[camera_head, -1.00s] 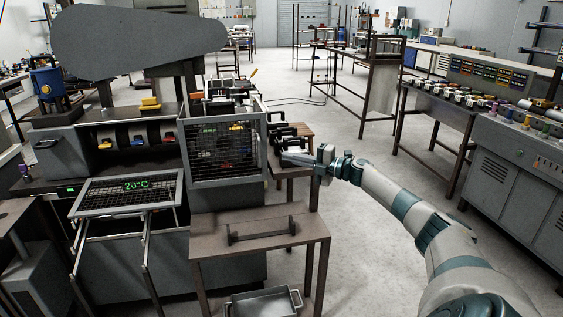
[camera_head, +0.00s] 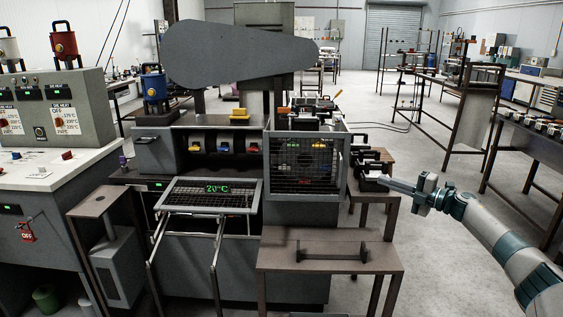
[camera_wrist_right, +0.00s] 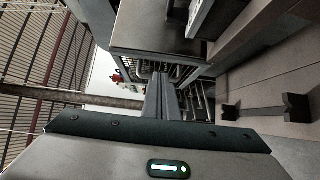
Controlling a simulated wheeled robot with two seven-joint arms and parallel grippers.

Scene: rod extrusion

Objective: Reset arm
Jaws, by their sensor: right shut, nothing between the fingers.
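My right gripper (camera_head: 386,183) reaches in from the right, level with the right side of the extrusion machine (camera_head: 300,215). Its fingers are together and hold nothing. It points left toward the dark clamp-like parts (camera_head: 372,165) on a small stand beside the machine; I cannot tell whether it touches them. In the right wrist view the closed fingers (camera_wrist_right: 163,95) show at the middle. My left gripper is not in view.
A brown table (camera_head: 335,262) with a dark handle bar stands in front of the machine's mesh guard (camera_head: 305,165). A control cabinet (camera_head: 60,120) stands far left. Open floor (camera_head: 420,255) lies right.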

